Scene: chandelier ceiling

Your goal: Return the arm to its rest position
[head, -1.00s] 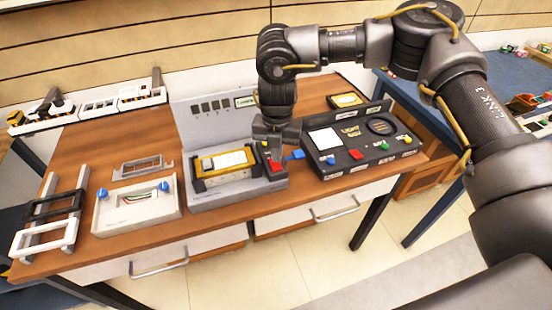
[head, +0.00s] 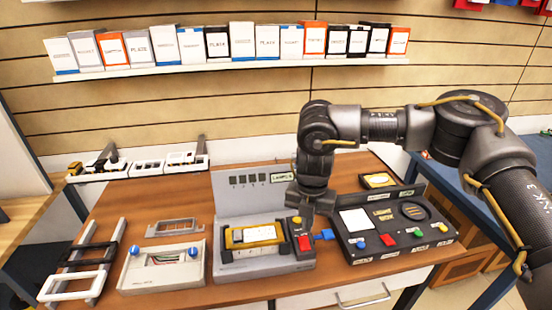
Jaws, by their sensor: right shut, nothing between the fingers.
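My right gripper (head: 304,224) comes in from the right on its dark grey arm. It is shut and empty, pointing down just above the red button (head: 304,243) on the grey test station (head: 260,268). I cannot tell whether its tips touch the station. A yellow-framed device (head: 252,236) sits in the station, left of the gripper. My left gripper is not in view.
A white box with blue knobs (head: 163,268) and a black-and-white frame rack (head: 82,270) stand on the left of the wooden table (head: 205,303). A wall shelf (head: 225,67) holds several boxes at the back. A blue table (head: 480,195) is at right.

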